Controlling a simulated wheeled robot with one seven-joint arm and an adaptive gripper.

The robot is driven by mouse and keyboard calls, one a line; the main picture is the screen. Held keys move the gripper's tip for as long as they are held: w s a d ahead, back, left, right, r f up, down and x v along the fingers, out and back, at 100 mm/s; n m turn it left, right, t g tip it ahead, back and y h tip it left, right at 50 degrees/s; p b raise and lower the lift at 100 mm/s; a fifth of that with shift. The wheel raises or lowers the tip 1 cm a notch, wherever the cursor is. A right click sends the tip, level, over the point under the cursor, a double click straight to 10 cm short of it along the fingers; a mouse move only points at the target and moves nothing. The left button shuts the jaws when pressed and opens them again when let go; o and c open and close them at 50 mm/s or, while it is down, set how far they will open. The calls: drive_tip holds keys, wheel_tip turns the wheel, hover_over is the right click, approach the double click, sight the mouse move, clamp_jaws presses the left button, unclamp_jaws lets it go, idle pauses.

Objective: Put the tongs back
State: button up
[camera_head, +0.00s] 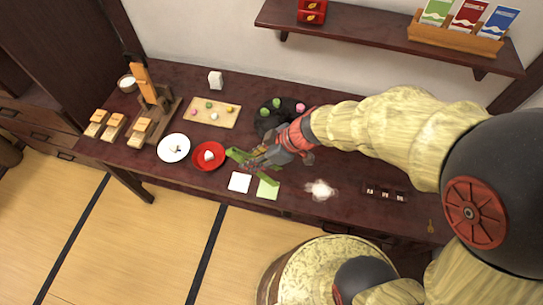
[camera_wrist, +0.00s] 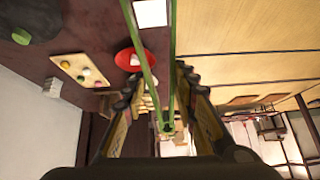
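Green tongs (camera_wrist: 149,70) run lengthwise between the fingers of my gripper (camera_wrist: 165,85) in the wrist view, making a narrow V with its arms spread toward the top edge. My gripper seems closed on them, though the finger contact is partly hidden. In the head view my gripper (camera_head: 256,154) hangs over the table, right of the red plate (camera_head: 196,158). A green end of the tongs (camera_head: 237,155) sticks out toward that plate. The red plate holds a white sweet (camera_head: 209,155). A dark round plate (camera_head: 262,125) with green and pink sweets stands behind my gripper, partly hidden by my arm.
A wooden board (camera_head: 197,120) with several sweets and a white plate (camera_head: 164,153) stand to the left. White paper (camera_head: 240,182) and green paper (camera_head: 268,189) lie at the front edge. A white patch (camera_head: 320,189) and a dark tray (camera_head: 370,188) lie right. A shelf (camera_head: 375,33) hangs above.

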drive_tip(key=w+d+f+b, duration=0.3)
drive_tip(key=w+d+f, duration=0.3)
drive_tip(key=w+f, duration=0.3)
wheel_tip(320, 180, down, 3)
drive_tip(key=shift+w+r, duration=0.1)
drive_tip(key=shift+w, duration=0.1)
drive_tip(key=shift+d+f+b, duration=0.1)
drive_tip(key=shift+f+b, duration=0.3)
drive_tip(key=shift+b, duration=0.25)
drive_tip(key=shift+o, duration=0.6)
drive_tip(key=o, duration=0.4)
drive_tip(key=shift+c, duration=0.2)
drive_tip(key=shift+o, duration=0.3)
drive_tip(key=shift+r, duration=0.15)
